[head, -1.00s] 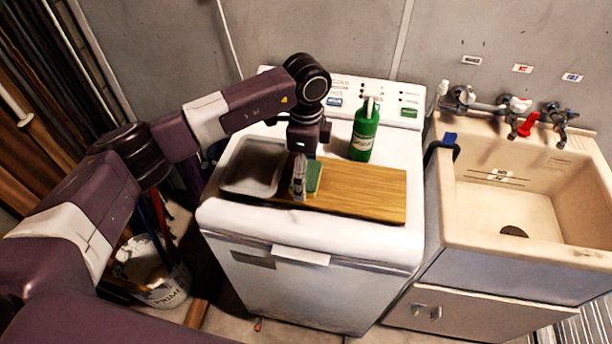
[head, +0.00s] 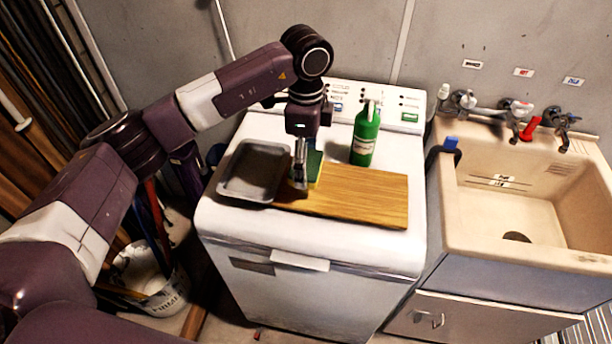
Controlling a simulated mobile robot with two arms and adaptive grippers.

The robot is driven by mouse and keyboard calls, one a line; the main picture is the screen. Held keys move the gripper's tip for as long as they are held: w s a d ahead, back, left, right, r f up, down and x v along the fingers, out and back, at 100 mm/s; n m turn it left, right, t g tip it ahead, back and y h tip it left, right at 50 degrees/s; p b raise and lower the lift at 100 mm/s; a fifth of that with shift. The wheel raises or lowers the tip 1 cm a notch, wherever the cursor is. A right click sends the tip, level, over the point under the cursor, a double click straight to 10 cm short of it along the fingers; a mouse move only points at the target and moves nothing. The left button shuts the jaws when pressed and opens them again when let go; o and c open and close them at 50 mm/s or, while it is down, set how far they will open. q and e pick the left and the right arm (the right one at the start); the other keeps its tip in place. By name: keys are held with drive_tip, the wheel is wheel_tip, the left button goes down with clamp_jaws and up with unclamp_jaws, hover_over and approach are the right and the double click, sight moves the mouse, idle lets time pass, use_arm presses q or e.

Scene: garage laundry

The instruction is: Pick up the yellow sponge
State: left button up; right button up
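The yellow sponge (head: 316,169), with a green face and a yellow edge, is at the left end of a wooden board (head: 365,195) in the head view. My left gripper (head: 300,182) points down from above and is shut on the sponge. Its fingers cover the sponge's left part. The sponge appears slightly raised above the board, though the gap beneath it is hard to see. My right gripper is not in view.
A grey metal tray (head: 238,188) sits just left of the gripper on the white washer (head: 300,232). A green bottle (head: 364,140) stands behind the board. A beige sink (head: 525,205) with taps is at the right. A bucket (head: 165,296) stands on the floor.

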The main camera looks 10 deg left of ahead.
use_arm(q)
drive_tip(key=shift+r+b, duration=1.25)
drive_tip(key=shift+r, duration=6.2)
drive_tip(key=s+a+f+n, duration=0.3)
drive_tip(key=s+f+n, duration=0.4)
drive_tip(key=s+n, duration=0.2)
drive_tip(key=s+a+f+n, duration=0.4)
drive_tip(key=s+f+n, duration=0.4)
drive_tip(key=s+n, duration=0.1)
drive_tip(key=shift+s+a, duration=0.2)
drive_tip(key=shift+s, duration=0.2)
